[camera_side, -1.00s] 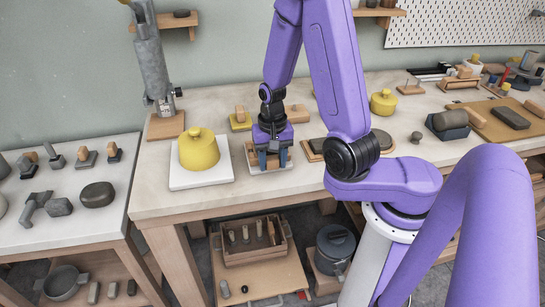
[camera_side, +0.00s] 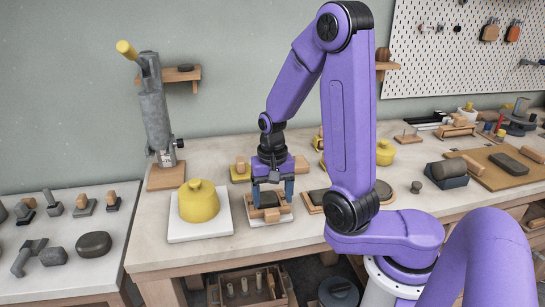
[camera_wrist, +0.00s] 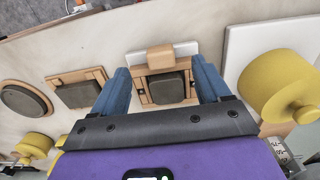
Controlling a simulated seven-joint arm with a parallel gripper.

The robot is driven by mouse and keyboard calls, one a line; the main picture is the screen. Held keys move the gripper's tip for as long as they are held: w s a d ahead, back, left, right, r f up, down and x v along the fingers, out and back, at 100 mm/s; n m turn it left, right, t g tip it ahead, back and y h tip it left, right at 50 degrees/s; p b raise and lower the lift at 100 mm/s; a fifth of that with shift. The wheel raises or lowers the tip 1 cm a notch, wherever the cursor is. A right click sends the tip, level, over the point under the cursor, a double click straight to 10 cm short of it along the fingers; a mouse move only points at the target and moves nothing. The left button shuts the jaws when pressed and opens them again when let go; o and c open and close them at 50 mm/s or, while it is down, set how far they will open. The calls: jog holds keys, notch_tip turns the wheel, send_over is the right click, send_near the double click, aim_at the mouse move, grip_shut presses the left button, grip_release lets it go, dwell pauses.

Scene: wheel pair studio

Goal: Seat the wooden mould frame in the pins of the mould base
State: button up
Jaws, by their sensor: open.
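The wooden mould frame (camera_side: 270,214) lies flat on a white base plate (camera_side: 262,222), around a dark grey block (camera_side: 268,200). The wrist view shows the frame (camera_wrist: 140,84) around the dark block (camera_wrist: 166,87), with a light wooden block (camera_wrist: 160,58) at its far edge and part of the white plate (camera_wrist: 183,48) behind. My gripper (camera_wrist: 160,86) is open, its blue fingers on either side of the frame and apart from it. In the side view my gripper (camera_side: 271,190) hangs just above the frame. I cannot tell how the pins sit.
A yellow lidded pot (camera_side: 203,202) on a white slab (camera_side: 182,231) stands left of the frame. A grey column tool (camera_side: 152,108) is behind it. Another framed dark block (camera_wrist: 78,90) and a round dark piece (camera_wrist: 25,100) lie to the other side. The bench front is clear.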

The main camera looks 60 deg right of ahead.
notch_tip(320, 180, up, 12)
jog(key=shift+f, duration=0.2)
dwell(0.4)
jog(key=a+f+n, duration=0.2)
jog(key=a+n, duration=0.4)
jog(key=n, duration=0.4)
jog(key=s+a+f+n, duration=0.1)
jog(key=s+f+n, duration=0.1)
jog(key=s+n, duration=0.9)
jog(key=s, duration=0.6)
jog(key=shift+a+n, duration=0.25)
jog(key=shift+n, duration=0.05)
